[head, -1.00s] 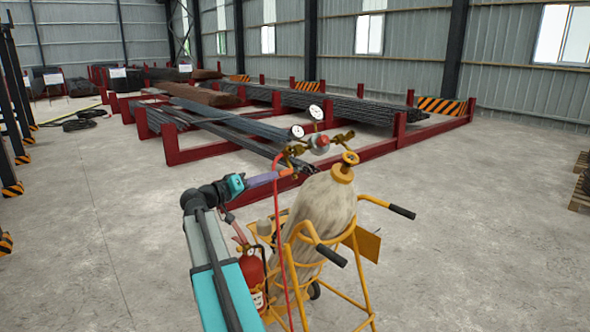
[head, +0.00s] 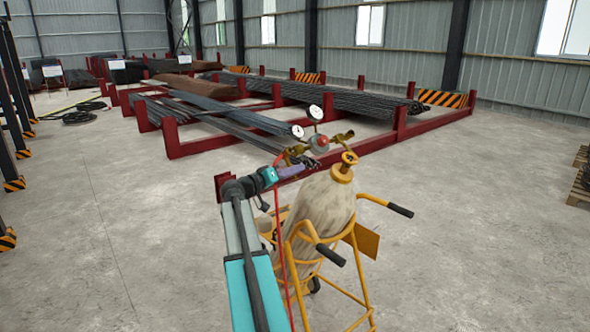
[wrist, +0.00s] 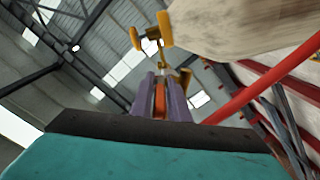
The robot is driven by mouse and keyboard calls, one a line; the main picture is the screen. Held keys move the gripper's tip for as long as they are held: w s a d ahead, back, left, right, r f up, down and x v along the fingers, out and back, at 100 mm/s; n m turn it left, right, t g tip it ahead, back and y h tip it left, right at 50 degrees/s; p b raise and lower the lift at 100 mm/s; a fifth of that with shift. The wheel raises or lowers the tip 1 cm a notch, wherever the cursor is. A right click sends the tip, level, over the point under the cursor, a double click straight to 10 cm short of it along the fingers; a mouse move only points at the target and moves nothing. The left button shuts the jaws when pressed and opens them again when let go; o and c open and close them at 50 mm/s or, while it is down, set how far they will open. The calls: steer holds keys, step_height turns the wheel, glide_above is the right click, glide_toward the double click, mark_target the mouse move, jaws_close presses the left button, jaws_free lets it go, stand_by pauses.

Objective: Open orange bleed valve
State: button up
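The brass regulator with its two round gauges (head: 307,121) sits by the top of a tall beige gas cylinder (head: 325,205). In the wrist view, a narrow orange part (wrist: 159,99), which looks like the orange bleed valve, shows between my gripper's purple fingers. My gripper (head: 292,170) is beside the regulator, just below it, left of the cylinder's neck. The fingers also show in the wrist view (wrist: 161,88), a small gap apart. I cannot tell whether they touch the orange part. In the head view the orange valve is not distinct.
A yellow cart (head: 362,270) with black-gripped handles holds the cylinder. A red hose (head: 279,235) hangs by my arm and crosses the right of the wrist view. Dark rebar on red racks (head: 215,140) lies behind.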

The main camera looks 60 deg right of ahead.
jaws_close()
